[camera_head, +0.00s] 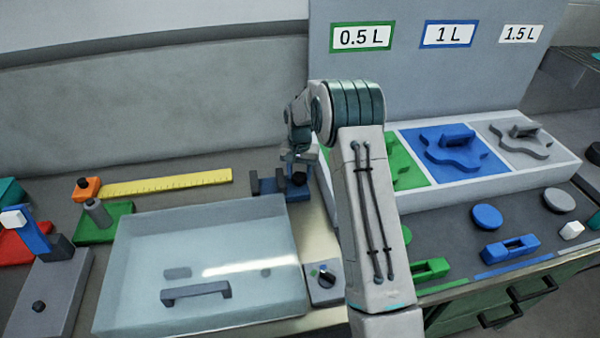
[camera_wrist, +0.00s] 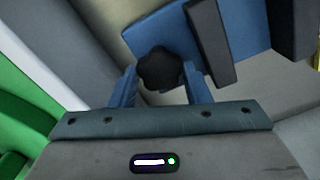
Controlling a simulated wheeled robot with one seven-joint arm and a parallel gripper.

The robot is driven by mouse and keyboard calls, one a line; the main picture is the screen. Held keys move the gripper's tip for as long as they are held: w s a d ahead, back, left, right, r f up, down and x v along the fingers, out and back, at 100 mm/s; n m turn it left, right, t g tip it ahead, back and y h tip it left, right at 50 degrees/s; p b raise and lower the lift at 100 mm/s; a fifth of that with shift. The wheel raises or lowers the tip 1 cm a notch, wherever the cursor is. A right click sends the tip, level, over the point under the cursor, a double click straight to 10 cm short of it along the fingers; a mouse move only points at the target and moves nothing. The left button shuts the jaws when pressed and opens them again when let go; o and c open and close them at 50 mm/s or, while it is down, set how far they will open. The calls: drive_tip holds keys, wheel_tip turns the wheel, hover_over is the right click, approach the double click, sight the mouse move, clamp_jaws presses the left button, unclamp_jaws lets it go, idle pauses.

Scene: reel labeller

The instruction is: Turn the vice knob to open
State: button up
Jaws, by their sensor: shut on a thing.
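The blue vice (camera_head: 268,185) stands on the bench behind the clear-lidded box, partly hidden by my gripper. In the wrist view its blue body (camera_wrist: 225,40) and a dark jaw plate (camera_wrist: 209,42) show. The black lobed vice knob (camera_wrist: 160,68) sits between the two blue fingers of my gripper (camera_wrist: 161,88). The gripper is shut on the knob. In the head view my gripper (camera_head: 298,172) is small and reaches down at the vice's right end, where the knob is hidden.
The clear-lidded box (camera_head: 205,225) with a dark handle stands in front of the vice. A yellow ruler (camera_head: 165,183) lies to the left. A white tray (camera_head: 560,180) with green, blue and grey plates is right of my arm. A small switch box (camera_head: 325,282) stands beside the clear-lidded box.

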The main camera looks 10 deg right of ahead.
drive_tip(key=n+b, duration=0.2)
drive_tip(key=n, duration=0.2)
drive_tip(key=shift+f, duration=0.1)
drive_tip(key=n+b, duration=0.2)
drive_tip(key=n, duration=0.3)
drive_tip(key=shift+a+n, duration=0.1)
drive_tip(key=shift+n, duration=0.3)
drive_tip(key=n, duration=0.4)
drive_tip(key=shift+b, duration=0.3)
drive_tip(key=n, duration=0.5)
drive_tip(key=o, duration=1)
drive_tip(key=shift+r, duration=0.25)
